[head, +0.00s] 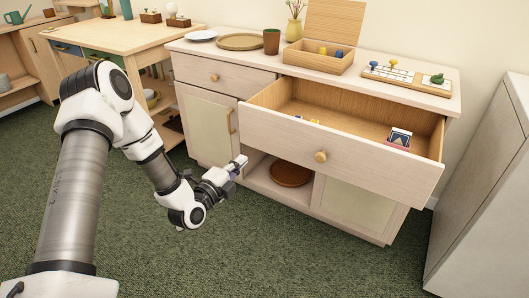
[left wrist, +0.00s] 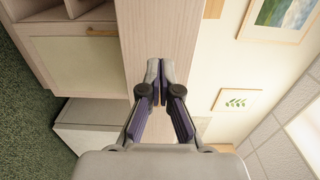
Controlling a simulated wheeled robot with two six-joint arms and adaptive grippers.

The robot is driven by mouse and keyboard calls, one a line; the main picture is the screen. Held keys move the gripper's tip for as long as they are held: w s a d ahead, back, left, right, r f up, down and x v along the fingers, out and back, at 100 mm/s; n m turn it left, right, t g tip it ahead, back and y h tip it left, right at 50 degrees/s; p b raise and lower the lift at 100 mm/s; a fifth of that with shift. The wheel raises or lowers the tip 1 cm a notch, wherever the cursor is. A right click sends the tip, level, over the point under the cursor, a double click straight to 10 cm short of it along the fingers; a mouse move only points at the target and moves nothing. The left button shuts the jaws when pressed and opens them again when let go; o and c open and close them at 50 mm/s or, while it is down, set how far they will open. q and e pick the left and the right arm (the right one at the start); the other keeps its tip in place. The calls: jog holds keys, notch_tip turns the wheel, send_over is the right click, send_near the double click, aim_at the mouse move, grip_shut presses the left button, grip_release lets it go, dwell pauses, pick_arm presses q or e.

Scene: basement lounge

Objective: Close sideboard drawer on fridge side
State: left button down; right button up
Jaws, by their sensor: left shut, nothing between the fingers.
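The sideboard (head: 208,118) has its right-hand drawer (head: 335,149), on the side of the grey fridge-like cabinet (head: 485,190), pulled well out. The drawer has a round wooden knob (head: 320,156) and holds a small card box (head: 398,138) and a few small coloured pieces. The left-hand drawer (head: 215,77) is shut. My left gripper (head: 241,162) is shut and empty, near the lower left end of the open drawer's front, left of the knob. In the left wrist view, my gripper (left wrist: 160,70) shows against a pale wooden panel (left wrist: 155,25); I cannot tell whether it touches.
On the sideboard top are a round tray (head: 241,42), a brown cup (head: 271,42), an open wooden box (head: 318,58) and a game board (head: 408,80). A brown round dish (head: 291,174) sits in the open shelf below. Green carpet (head: 290,255) in front is clear.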

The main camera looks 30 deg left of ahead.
pick_arm(q)
jog(key=w, duration=0.1)
jog(key=b, duration=0.3)
send_near(271, 133)
jog(key=w, duration=0.7)
jog(key=shift+w, duration=0.1)
pick_arm(e)
notch_tip(271, 133, down, 3)
jog(key=shift+f, duration=0.1)
pick_arm(q)
jog(key=shift+w+f, duration=0.1)
